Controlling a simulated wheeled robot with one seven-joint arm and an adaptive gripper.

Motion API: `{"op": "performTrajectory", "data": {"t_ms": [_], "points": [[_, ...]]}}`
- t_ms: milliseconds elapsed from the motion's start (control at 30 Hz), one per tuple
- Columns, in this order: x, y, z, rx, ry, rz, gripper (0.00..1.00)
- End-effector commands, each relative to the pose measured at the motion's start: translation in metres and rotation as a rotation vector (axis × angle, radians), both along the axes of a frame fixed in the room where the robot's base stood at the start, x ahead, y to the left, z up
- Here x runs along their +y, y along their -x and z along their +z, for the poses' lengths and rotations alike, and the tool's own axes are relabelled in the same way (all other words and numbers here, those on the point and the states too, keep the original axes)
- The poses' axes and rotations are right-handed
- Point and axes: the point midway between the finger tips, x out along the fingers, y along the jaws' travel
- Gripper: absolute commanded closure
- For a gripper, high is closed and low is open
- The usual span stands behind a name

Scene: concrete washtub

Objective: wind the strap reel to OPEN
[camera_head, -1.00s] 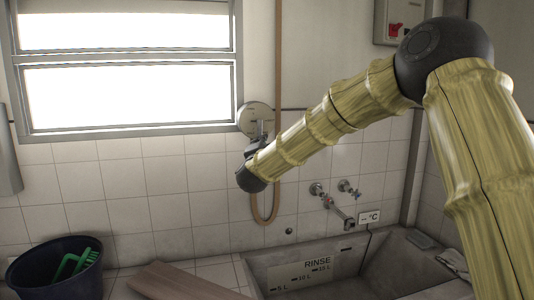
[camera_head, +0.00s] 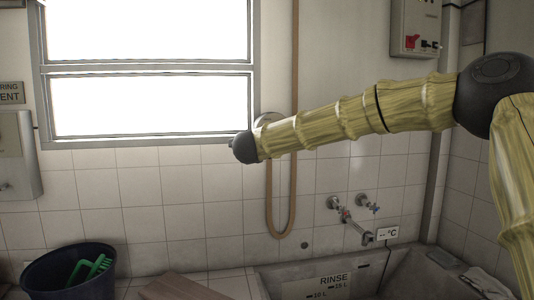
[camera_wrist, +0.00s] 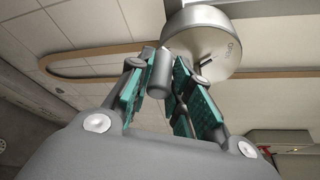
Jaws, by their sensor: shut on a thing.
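The strap reel (camera_wrist: 205,42) is a round pale grey drum with small lettering on its face, on the wall. In the head view only its upper rim (camera_head: 268,118) shows, beside the window's lower right corner; my arm covers the rest. A grey cylindrical handle (camera_wrist: 160,72) stands out in front of the reel in the wrist view. My gripper (camera_wrist: 163,82) has its teal-padded fingers on either side of this handle and is shut on it. In the head view my wrist hides the fingers.
A tan strap (camera_head: 294,180) hangs down the wall in a loop. Taps (camera_head: 350,212) and a concrete washtub (camera_head: 370,270) stand below right. A dark bucket (camera_head: 68,272) with a green item is at lower left. A switch box (camera_head: 416,28) is at upper right.

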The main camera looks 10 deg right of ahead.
Motion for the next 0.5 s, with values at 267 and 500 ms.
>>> {"op": "performTrajectory", "data": {"t_ms": [267, 500], "points": [[0.0038, 0.0001, 0.0084, 0.001, -0.106, -0.001, 1.0], [0.0043, 0.0, 0.0106, 0.001, -0.134, -0.001, 1.0]]}}
